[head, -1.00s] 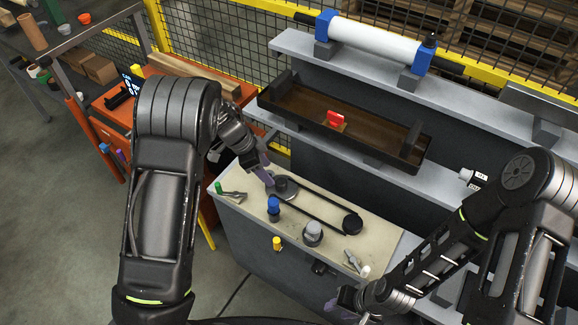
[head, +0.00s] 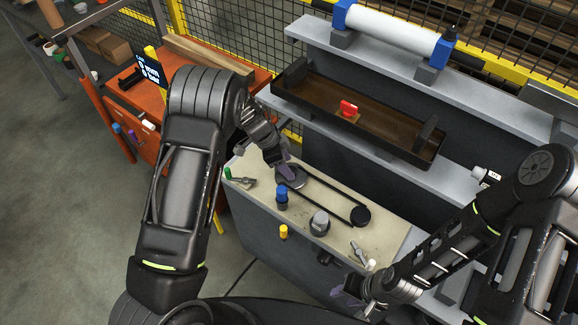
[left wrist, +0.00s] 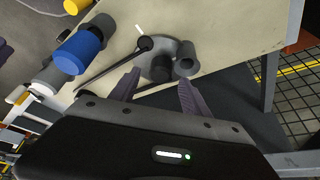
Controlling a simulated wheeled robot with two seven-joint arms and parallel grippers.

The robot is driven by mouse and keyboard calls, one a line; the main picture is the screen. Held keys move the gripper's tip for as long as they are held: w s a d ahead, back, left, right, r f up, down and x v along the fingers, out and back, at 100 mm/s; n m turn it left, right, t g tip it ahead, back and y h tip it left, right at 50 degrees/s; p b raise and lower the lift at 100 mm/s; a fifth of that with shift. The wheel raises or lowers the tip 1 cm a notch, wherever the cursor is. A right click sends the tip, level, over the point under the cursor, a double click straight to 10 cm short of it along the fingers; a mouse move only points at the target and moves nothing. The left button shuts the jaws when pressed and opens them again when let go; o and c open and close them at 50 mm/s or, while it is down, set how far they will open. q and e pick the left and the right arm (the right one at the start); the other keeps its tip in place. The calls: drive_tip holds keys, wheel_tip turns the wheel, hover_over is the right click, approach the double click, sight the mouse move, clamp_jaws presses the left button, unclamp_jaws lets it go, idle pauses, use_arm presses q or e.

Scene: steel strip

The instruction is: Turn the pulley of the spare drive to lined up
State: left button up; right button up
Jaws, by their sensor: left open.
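The spare drive's pulley is a grey disc (head: 291,181) at the left end of a belt loop on the beige bench top. In the left wrist view the disc (left wrist: 182,48) carries a dark hub (left wrist: 160,68) and a grey round post (left wrist: 187,66). A short white mark (left wrist: 140,29) lies beside its rim. My left gripper (head: 284,170) is at the pulley, partly covering it. In the left wrist view its open fingers (left wrist: 159,77) stand either side of the hub; contact cannot be told. My right gripper (head: 350,298) is low at the bench front, its opening unclear.
A small dark pulley (head: 360,216) ends the belt. A blue knob (head: 282,195), a grey knob (head: 319,222) and a lever (head: 358,250) stand near the belt. A yellow knob (head: 284,231) is on the front. A brown tray (head: 345,120) lies on the shelf behind.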

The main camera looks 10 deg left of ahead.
use_arm(q)
drive_tip(key=shift+x, duration=1)
drive_tip(key=shift+c, duration=0.3)
clamp_jaws()
